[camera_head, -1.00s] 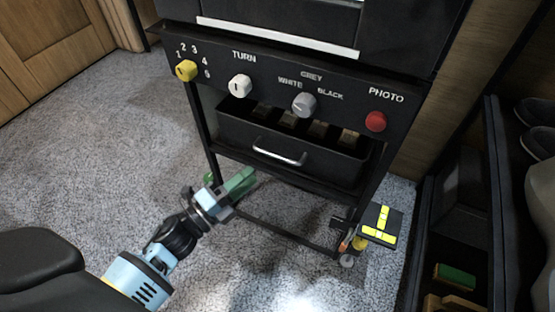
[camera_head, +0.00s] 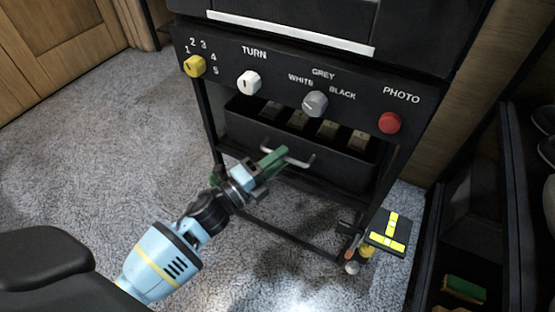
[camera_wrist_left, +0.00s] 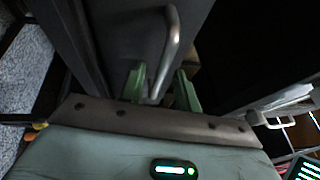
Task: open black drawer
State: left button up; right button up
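The black drawer (camera_head: 310,150) sits in the frame under the knob panel, with several blocky items showing above its front. Its silver handle (camera_head: 299,161) is partly hidden by my left gripper (camera_head: 268,163), which is at the handle's left part. In the left wrist view the handle (camera_wrist_left: 172,45) passes between the two green fingers of the left gripper (camera_wrist_left: 161,88). The fingers stand apart, with gaps visible beside the handle. My right gripper is not in view.
The panel above has a yellow knob (camera_head: 194,66), a white knob (camera_head: 249,82), a grey knob (camera_head: 314,103) and a red button (camera_head: 389,122). A black block with yellow marks (camera_head: 387,232) stands at the right front leg. Carpet (camera_head: 110,160) is clear at the left.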

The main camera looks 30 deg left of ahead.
pick_arm(q)
jog(key=shift+c, duration=0.3)
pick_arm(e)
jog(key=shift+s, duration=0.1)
pick_arm(q)
grip_shut()
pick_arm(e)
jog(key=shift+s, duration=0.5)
pick_arm(q)
jog(key=shift+s, duration=0.1)
